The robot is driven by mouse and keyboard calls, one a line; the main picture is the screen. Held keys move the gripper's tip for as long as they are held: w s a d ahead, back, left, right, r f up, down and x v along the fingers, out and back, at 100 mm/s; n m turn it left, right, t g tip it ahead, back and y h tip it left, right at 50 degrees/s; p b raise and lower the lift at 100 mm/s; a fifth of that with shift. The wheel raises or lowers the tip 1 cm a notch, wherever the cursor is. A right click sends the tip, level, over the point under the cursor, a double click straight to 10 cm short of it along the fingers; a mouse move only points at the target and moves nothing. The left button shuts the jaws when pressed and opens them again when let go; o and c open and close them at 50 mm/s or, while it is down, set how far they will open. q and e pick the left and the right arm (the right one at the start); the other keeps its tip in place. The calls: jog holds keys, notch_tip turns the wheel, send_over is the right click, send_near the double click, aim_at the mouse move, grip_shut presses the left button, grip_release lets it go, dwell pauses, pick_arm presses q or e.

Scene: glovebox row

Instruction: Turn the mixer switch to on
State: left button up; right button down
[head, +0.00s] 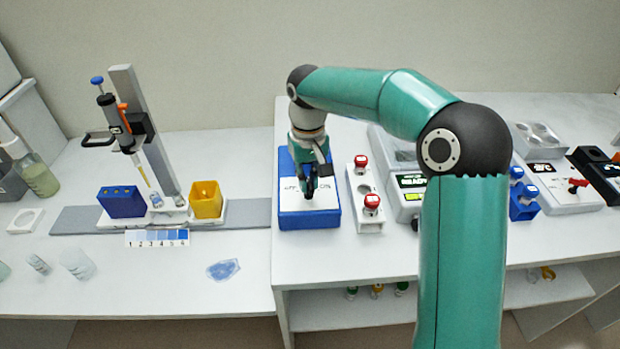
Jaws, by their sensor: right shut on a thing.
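The mixer appears to be the blue box (310,220) with a pale top and dark lettering, just left of the white vial rack. My right gripper (309,192) points down at the middle of its top and is shut. Its dark fingers are on the small switch there, which they hide along with part of the lettering, so I cannot tell which way the switch is turned. My left gripper is not in view.
A white rack (367,222) with red-capped vials (372,201) stands close to the right of the box. Beyond it are a display device (411,181), a blue rack (523,208) and a device with a red lever (577,184). A pipette stand (150,130) is at left.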

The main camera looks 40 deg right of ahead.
jog(key=c, duration=1.2)
grip_release()
jog(key=shift+r, duration=0.15)
notch_tip(320, 180, up, 12)
jog(key=shift+f, duration=0.2)
